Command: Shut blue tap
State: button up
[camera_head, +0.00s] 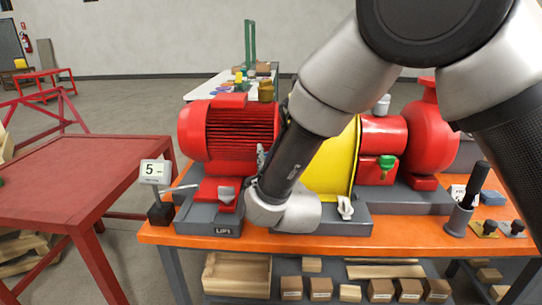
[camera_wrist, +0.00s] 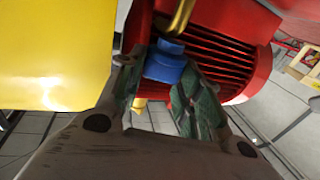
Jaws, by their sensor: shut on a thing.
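The blue tap (camera_wrist: 165,64) shows in the wrist view as a small blue block close to a curved brass pipe (camera_wrist: 182,18), in front of the red finned motor. My gripper (camera_wrist: 160,78) has one green-padded finger on each side of the blue tap and is shut on it. The tap's far side and its stem are hidden. In the head view my arm covers the blue tap, and my fingers cannot be made out clearly there.
The red motor (camera_head: 240,135) and yellow guard (camera_head: 333,165) stand close around my wrist on the orange bench (camera_head: 400,238). A green tap (camera_head: 387,162) is on the red pump to the right. A sign reading 5 (camera_head: 155,172) and a red table (camera_head: 60,185) are left.

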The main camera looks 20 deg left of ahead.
jog(key=shift+a+m+t+h, duration=0.1)
jog(key=shift+m+t+h, duration=0.35)
jog(key=shift+m+h, duration=0.6)
jog(key=shift+a+m+t+h, duration=0.1)
jog(key=shift+m+t+h, duration=0.5)
jog(key=shift+h, duration=0.75)
jog(key=o, duration=0.8)
jog(key=shift+c, duration=0.2)
jog(key=shift+s, duration=0.15)
jog(key=v, duration=1.2)
jog(key=shift+r, duration=0.2)
